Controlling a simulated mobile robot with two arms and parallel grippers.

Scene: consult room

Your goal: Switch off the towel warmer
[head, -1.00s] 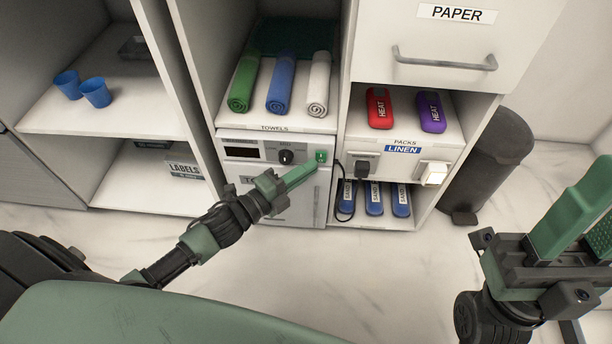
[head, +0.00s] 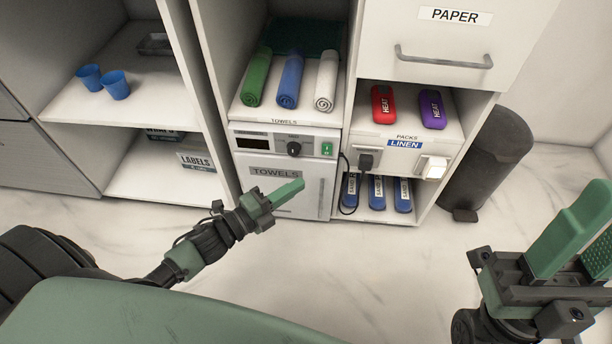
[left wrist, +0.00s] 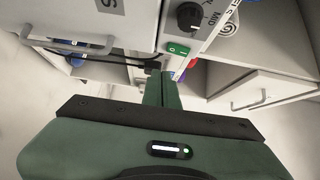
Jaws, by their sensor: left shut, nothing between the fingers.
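The towel warmer (head: 262,190) is a pale box with a TOWELS label on its door, under the towel shelf. Its front panel has a dark display (head: 258,146), a black knob (head: 294,149) and a green rocker switch (head: 327,150) at the right end. The switch also shows in the left wrist view (left wrist: 178,48), beside the knob. Which way the rocker is tipped is too small to tell. My left gripper (head: 298,186) is shut and empty, in front of the warmer's door, below and apart from the switch. My right gripper (head: 580,232) is open and empty at the right.
Rolled towels (head: 290,80) lie above the warmer. A black plug (head: 366,160) with a cord and a lit white switch (head: 433,169) sit on the LINEN panel to the right. A dark bin (head: 490,165) stands farther right. The floor in front is clear.

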